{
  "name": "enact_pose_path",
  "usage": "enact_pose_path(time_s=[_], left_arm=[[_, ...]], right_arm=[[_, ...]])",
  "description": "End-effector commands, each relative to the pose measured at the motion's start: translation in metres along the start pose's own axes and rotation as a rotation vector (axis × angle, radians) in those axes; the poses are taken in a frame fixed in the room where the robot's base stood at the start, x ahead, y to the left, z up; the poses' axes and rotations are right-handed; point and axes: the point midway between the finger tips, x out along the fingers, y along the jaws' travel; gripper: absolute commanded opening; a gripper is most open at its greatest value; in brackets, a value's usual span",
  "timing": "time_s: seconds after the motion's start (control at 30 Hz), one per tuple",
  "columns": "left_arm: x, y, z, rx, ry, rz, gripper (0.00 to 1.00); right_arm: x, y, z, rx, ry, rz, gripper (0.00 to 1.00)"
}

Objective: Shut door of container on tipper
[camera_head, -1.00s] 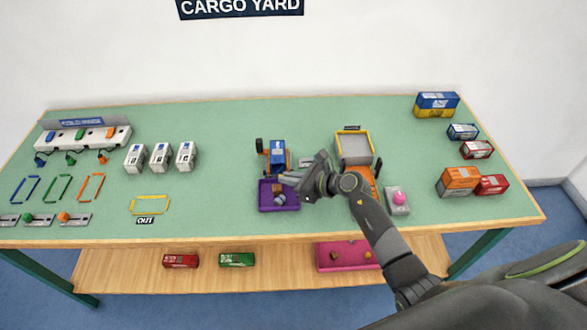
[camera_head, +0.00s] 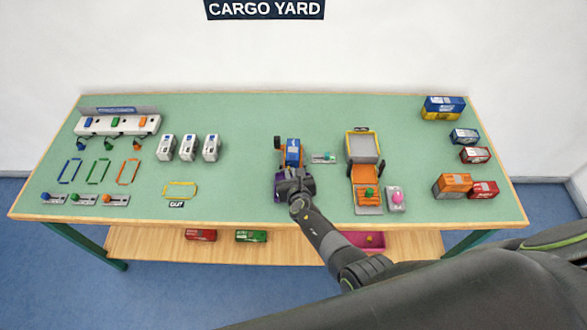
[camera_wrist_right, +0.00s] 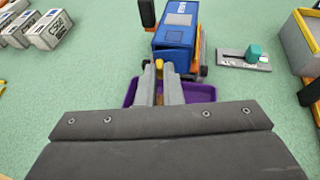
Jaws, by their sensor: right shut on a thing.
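The blue container (camera_head: 292,152) sits on the orange tipper (camera_head: 301,159) at the middle of the table. In the right wrist view the container (camera_wrist_right: 178,22) shows its near end, where the blue door panel (camera_wrist_right: 172,56) faces my gripper. I cannot tell whether the door is fully shut. My right gripper (camera_head: 288,180) is just in front of that end, above the purple tray. In the wrist view its fingers (camera_wrist_right: 159,72) are shut on a small yellow knob (camera_wrist_right: 159,65) by the door's lower left edge. My left gripper is not in view.
The purple tray (camera_wrist_right: 205,92) lies under my right gripper, mostly hidden. A grey plate with a green knob (camera_head: 324,157) is right of the tipper. Farther right stand a yellow-framed grey bin (camera_head: 363,146) and a pink button (camera_head: 397,197).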

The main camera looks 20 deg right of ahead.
Motion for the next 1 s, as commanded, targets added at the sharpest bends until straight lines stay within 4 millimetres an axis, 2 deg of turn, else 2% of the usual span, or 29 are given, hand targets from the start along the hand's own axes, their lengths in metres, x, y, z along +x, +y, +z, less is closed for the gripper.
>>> enact_pose_path(time_s=[0.33, 0.87, 0.9, 1.0], left_arm=[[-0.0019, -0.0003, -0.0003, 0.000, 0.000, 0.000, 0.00], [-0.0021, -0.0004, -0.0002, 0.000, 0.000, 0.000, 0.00], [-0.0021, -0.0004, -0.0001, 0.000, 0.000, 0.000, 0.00], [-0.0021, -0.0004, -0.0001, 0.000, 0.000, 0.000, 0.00]], right_arm=[[0.0040, 0.0042, 0.0025, 0.042, -0.002, -0.107, 0.00], [0.0041, 0.0041, 0.0025, 0.047, 0.000, -0.125, 0.00], [0.0041, 0.0041, 0.0024, 0.047, 0.000, -0.124, 0.12], [0.0041, 0.0040, 0.0023, 0.048, 0.000, -0.124, 0.25]])
